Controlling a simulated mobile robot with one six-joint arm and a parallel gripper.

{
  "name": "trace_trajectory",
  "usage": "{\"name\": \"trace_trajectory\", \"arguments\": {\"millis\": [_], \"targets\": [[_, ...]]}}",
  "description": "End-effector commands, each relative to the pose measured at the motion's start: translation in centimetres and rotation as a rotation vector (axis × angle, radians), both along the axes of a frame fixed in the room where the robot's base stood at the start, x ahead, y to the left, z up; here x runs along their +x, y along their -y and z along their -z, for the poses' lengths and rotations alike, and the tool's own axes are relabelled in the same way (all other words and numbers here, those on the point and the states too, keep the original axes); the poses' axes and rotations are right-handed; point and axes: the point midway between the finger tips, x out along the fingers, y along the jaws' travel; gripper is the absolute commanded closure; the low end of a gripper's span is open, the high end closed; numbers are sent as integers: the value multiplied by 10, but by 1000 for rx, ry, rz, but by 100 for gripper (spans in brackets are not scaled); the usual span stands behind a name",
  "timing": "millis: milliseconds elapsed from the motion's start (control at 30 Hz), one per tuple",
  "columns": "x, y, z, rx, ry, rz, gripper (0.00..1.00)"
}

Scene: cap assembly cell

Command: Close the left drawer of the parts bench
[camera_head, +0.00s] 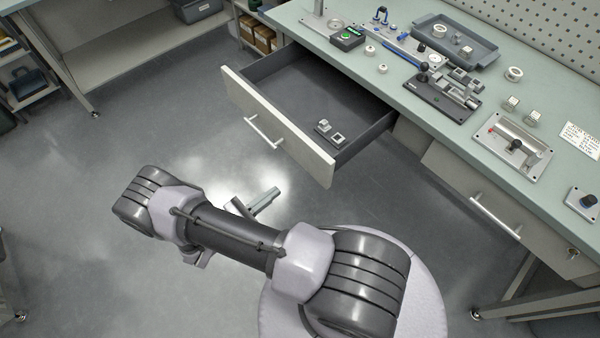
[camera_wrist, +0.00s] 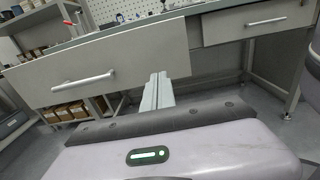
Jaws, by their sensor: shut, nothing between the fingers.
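The left drawer (camera_head: 275,130) of the parts bench (camera_head: 405,100) is pulled far out, with its dark interior showing. Its pale front has a bar handle (camera_head: 262,132). Two small metal parts (camera_head: 330,132) lie inside near the front right corner. My gripper (camera_head: 272,196) is in front of the drawer, apart from its front and over the floor. In the wrist view my gripper's shut fingers (camera_wrist: 158,92) point at the drawer front (camera_wrist: 125,62), right of its handle (camera_wrist: 83,82). Nothing is held.
The right drawer (camera_head: 500,210) of the bench is shut. The bench top holds a grey tray (camera_head: 425,42), a metal fixture (camera_head: 520,148) and several small parts. A shelf with boxes (camera_head: 262,38) stands behind. The floor (camera_head: 100,200) at left is clear.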

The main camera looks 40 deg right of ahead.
Motion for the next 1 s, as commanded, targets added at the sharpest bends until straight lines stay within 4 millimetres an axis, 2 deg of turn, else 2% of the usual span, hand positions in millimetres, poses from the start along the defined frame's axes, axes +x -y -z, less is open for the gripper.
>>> {"name": "trace_trajectory", "arguments": {"millis": [300, 500, 700, 1000], "targets": [[1, 70, 2, 2, 0, 8, 100], [2, 107, 2, 3, 1, 7, 100], [3, 125, 1, 2, 0, 4, 100], [3, 126, 0, 3, 1, 4, 100]]}}
